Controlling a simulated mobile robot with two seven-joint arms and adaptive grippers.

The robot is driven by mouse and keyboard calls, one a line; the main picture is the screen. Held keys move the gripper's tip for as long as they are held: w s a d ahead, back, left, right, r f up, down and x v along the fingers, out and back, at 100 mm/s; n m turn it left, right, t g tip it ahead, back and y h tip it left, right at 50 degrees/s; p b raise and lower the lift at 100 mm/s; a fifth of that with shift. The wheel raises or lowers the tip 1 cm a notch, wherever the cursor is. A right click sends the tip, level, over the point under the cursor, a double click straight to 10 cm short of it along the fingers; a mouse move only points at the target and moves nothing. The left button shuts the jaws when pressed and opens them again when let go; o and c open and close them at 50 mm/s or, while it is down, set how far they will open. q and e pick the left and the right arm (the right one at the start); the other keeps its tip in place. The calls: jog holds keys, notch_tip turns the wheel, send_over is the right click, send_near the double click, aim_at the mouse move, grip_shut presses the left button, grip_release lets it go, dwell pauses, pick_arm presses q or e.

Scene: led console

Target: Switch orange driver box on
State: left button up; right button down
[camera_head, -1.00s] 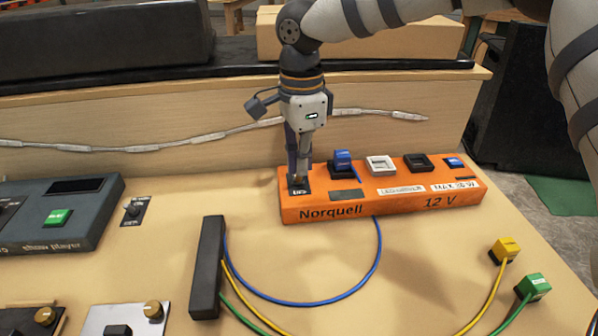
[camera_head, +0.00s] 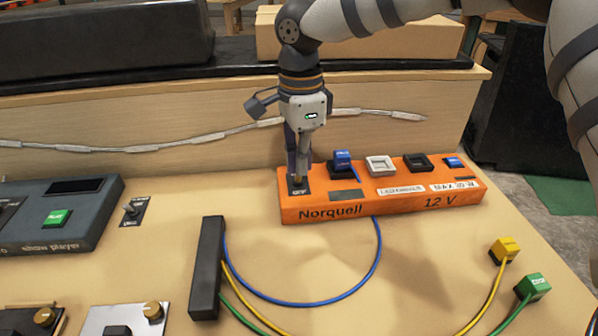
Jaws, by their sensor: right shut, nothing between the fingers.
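The orange driver box (camera_head: 400,206), marked "Norquell" and "12 V", sits on the tan console top at right of centre. A small dark switch plate (camera_head: 298,191) is at the left end of its top. My right gripper (camera_head: 298,178) is shut and points down at this plate, its fingertips at or just above it. The fingers hide most of the switch, so its position cannot be told. A blue plug (camera_head: 342,160) sits in a socket just right of the fingers. My left gripper is not in view.
A black block (camera_head: 207,268) lies in front with blue, yellow and green cables. Yellow (camera_head: 505,250) and green (camera_head: 533,287) plugs lie at right. A dark player box (camera_head: 90,215) stands at left. An LED strip (camera_head: 150,148) hangs along the back board.

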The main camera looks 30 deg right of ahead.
jog(key=shift+f, duration=0.3)
jog(key=shift+f, duration=1.15)
jog(key=shift+f, duration=0.1)
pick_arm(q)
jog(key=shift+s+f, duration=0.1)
pick_arm(e)
jog(key=shift+w, duration=0.1)
jog(key=shift+w+d+b, duration=0.2)
jog(key=shift+w+b, duration=0.05)
jog(key=shift+w, duration=0.25)
jog(key=shift+w+d+b, duration=0.15)
jog(key=shift+w+b, duration=0.1)
jog(key=shift+w, duration=0.2)
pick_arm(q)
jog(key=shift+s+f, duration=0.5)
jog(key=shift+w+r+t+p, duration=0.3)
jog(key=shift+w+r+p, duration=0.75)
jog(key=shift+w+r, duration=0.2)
pick_arm(e)
notch_tip(320, 180, up, 7)
jog(key=shift+s, duration=0.4)
